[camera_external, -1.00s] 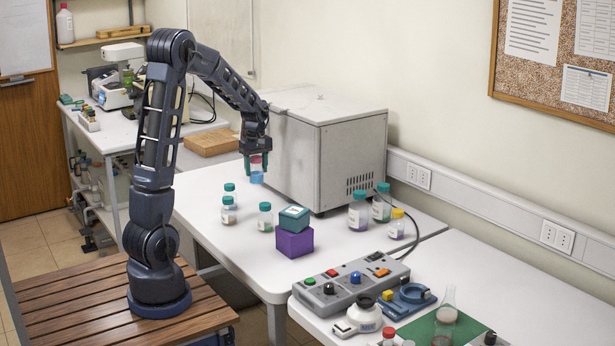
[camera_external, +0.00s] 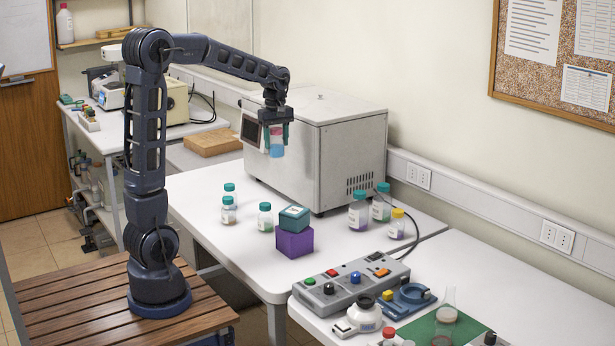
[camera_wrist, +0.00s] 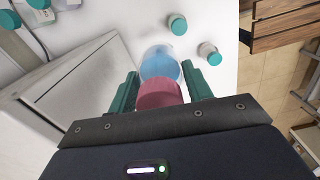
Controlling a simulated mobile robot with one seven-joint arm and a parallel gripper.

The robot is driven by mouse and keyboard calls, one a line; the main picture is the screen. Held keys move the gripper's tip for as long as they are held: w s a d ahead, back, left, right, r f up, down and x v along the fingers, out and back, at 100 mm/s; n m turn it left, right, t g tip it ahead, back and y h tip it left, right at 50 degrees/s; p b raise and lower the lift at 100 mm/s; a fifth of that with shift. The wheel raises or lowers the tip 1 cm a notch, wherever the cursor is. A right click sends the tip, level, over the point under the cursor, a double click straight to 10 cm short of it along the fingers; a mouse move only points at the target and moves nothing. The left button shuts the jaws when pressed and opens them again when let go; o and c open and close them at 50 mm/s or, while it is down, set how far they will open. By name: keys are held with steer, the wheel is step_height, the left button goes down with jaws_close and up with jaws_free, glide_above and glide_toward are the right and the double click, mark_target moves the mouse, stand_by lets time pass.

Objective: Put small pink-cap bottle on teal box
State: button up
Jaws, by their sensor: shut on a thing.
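My gripper (camera_external: 276,138) is shut on the small pink-cap bottle (camera_external: 276,149), which has blue contents, and holds it upright in the air in front of the grey metal cabinet. In the wrist view the pink cap (camera_wrist: 160,95) sits between the teal fingers, with the blue bottle body (camera_wrist: 160,64) beyond it. The teal box (camera_external: 293,219) rests on top of a purple box (camera_external: 294,243) on the white table. The held bottle is above the table, behind and to the left of the teal box, apart from it.
Teal-cap bottles (camera_external: 228,212) and (camera_external: 265,218) stand left of the boxes. More bottles (camera_external: 359,212) stand to the right, one with a yellow cap (camera_external: 397,224). The grey cabinet (camera_external: 335,150) stands behind. A control panel (camera_external: 352,280) lies in front.

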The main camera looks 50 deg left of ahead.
steer(key=s+d+r+m, duration=0.15)
steer(key=d+r, duration=0.25)
steer(key=d, duration=0.5)
steer(key=s+d+r+n, duration=0.1)
steer(key=s+d+r, duration=0.2)
steer(key=d+r, duration=0.35)
glide_above(294, 210)
steer(key=shift+m, duration=0.25)
step_height(294, 210, down, 22)
steer(key=shift+d+r, duration=0.1)
steer(key=shift+r, duration=0.1)
steer(key=shift+f, duration=0.1)
steer(key=o, duration=1.1)
